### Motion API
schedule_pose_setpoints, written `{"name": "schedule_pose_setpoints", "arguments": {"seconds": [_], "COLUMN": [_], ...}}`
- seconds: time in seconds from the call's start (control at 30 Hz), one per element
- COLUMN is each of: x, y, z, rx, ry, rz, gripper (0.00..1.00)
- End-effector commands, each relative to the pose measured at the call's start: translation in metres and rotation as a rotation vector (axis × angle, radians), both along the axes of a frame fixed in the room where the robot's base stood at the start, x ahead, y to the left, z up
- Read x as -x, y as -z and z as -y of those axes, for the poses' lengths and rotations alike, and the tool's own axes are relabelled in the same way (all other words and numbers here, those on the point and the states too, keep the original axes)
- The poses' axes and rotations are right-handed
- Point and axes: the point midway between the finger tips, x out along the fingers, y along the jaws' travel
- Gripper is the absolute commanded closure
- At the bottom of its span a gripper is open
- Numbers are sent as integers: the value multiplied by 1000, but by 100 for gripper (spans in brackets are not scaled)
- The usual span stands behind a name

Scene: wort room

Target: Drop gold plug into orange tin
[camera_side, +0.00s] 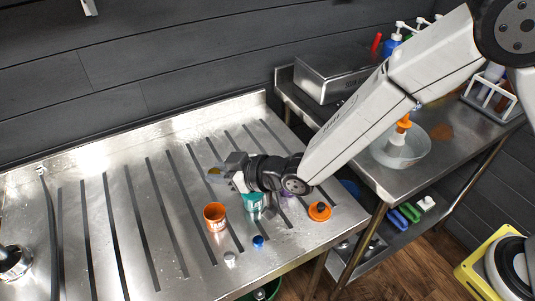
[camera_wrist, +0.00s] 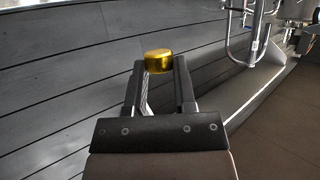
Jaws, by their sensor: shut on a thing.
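The gold plug (camera_wrist: 159,61) sits between the fingertips of my gripper (camera_wrist: 159,72) in the wrist view. In the side view my gripper (camera_side: 222,172) is shut on it, raised over the ribbed steel table, and the plug (camera_side: 214,171) shows small at the tips. The orange tin (camera_side: 215,217) stands upright on the table with its open top up, nearer the camera than my gripper and below it in the picture. The plug is apart from the tin. The tin does not show in the wrist view.
A teal tin (camera_side: 253,201) stands right of the orange tin, partly hidden under my wrist. An orange lid-like piece (camera_side: 320,212) lies farther right. A blue plug (camera_side: 258,241) and a white plug (camera_side: 229,259) are near the front edge. The table's left side is mostly clear.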

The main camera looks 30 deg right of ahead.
Motion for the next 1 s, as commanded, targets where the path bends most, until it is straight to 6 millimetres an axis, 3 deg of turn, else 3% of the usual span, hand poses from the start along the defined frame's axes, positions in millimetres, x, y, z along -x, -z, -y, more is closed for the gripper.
{"name": "schedule_pose_setpoints", "arguments": {"seconds": [0.27,0.7,1.0], "x": [0,0,0], "y": [11,49,60], "z": [0,1,1], "rx": [1,2,1], "ry": [0,1,1], "rz": [-1,-1,1], "gripper": [100,100,100]}}
